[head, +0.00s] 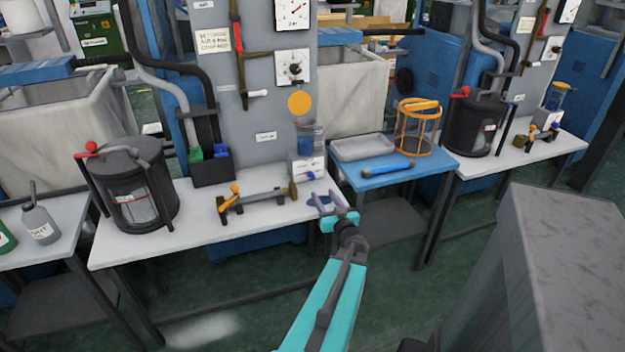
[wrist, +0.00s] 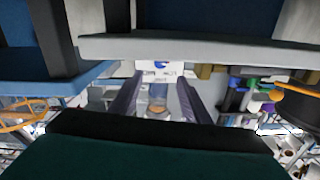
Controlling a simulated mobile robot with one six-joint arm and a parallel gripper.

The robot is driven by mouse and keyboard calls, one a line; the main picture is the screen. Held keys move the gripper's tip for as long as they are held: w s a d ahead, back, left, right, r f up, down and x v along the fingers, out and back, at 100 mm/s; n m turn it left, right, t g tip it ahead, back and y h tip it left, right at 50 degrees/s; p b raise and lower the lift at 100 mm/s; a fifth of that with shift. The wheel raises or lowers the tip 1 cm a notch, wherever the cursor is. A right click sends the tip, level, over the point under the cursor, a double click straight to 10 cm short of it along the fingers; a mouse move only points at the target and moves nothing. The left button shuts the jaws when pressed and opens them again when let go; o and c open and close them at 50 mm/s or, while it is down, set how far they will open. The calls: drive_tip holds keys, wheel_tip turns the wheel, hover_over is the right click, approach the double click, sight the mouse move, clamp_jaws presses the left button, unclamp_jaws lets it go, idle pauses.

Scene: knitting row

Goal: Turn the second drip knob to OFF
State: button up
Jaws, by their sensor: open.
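A white drip box (head: 305,167) with a clear blue-tinted reservoir (head: 310,138) stands at the right end of the near white table. A blue knob (head: 311,175) is on its front. In the wrist view, which looks upside down, the blue knob (wrist: 161,64) shows on the white box (wrist: 148,70) beyond the fingers; its labels are too small to read. My gripper (head: 328,202) is open and empty, just in front of the box and apart from the knob. Its two fingers also show in the wrist view (wrist: 160,96). A similar drip unit (head: 549,117) stands on the farther white table; its knob is unclear.
A black canister (head: 130,185) stands farther left. Right of my gripper, a blue table (head: 385,182) holds a grey tray (head: 362,148), a blue-black rod (head: 388,171) and an orange wire basket (head: 417,128).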

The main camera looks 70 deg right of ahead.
sight(312, 178)
drive_tip(key=shift+p+x, duration=0.35)
drive_tip(key=shift+x, duration=5.65)
drive_tip(key=c, duration=1)
